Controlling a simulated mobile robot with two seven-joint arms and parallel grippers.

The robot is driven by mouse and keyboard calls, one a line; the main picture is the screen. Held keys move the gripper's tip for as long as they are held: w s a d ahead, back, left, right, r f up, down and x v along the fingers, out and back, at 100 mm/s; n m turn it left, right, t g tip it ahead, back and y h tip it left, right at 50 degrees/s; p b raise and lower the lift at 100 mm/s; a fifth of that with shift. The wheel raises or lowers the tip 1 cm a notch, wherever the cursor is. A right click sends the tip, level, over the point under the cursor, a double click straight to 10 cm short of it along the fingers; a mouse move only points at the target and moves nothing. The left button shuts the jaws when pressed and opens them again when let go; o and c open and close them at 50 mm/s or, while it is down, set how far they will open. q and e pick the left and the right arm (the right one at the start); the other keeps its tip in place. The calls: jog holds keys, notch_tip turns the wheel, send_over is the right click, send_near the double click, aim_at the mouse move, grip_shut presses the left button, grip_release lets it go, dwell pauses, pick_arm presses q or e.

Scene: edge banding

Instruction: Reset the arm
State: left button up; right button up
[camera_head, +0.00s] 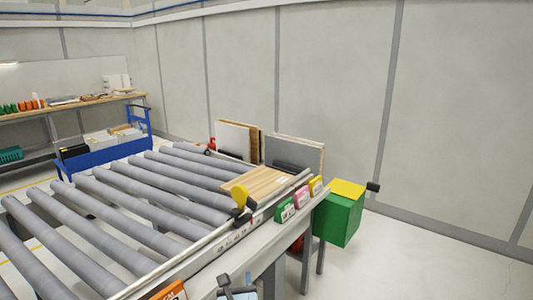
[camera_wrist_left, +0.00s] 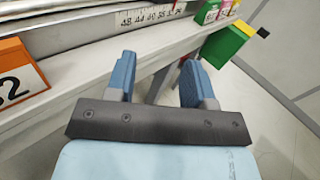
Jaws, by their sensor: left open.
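My left gripper (camera_head: 236,284) shows at the bottom edge of the head view, beside the near side rail of the roller conveyor (camera_head: 185,263). In the left wrist view my left gripper (camera_wrist_left: 159,72) has its two blue fingers spread apart, with nothing between them. It is apart from the rail behind it, which carries a ruler strip (camera_wrist_left: 150,17). Most of my left arm is out of view. My right gripper is in neither view.
A wooden board (camera_head: 258,181) lies at the conveyor's far end, near a yellow round-headed part (camera_head: 239,195). Colored tags line the rail, including an orange one (camera_head: 168,291). A green box (camera_head: 338,219) stands beyond. Floor at right is clear.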

pick_arm(q)
jog(key=s+a+f+n+g+h+p, duration=0.1)
jog(key=s+a+f+n+g+p, duration=0.1)
jog(key=s+f+n, duration=0.35)
jog(key=s+a+f+n+g+h+p, duration=0.2)
jog(key=s+f+n+g, duration=0.15)
jog(key=s+n, duration=0.25)
jog(key=s+a+n+h+p, duration=0.1)
jog(key=s+a+n, duration=0.3)
jog(key=s+n, duration=0.5)
jog(key=s+a+n+g+h+p, duration=0.1)
jog(key=s+a+n+p, duration=0.2)
jog(key=s+n, duration=0.7)
jog(key=shift+s+a+f, duration=0.35)
jog(key=shift+s+a, duration=0.2)
jog(key=shift+a, duration=0.15)
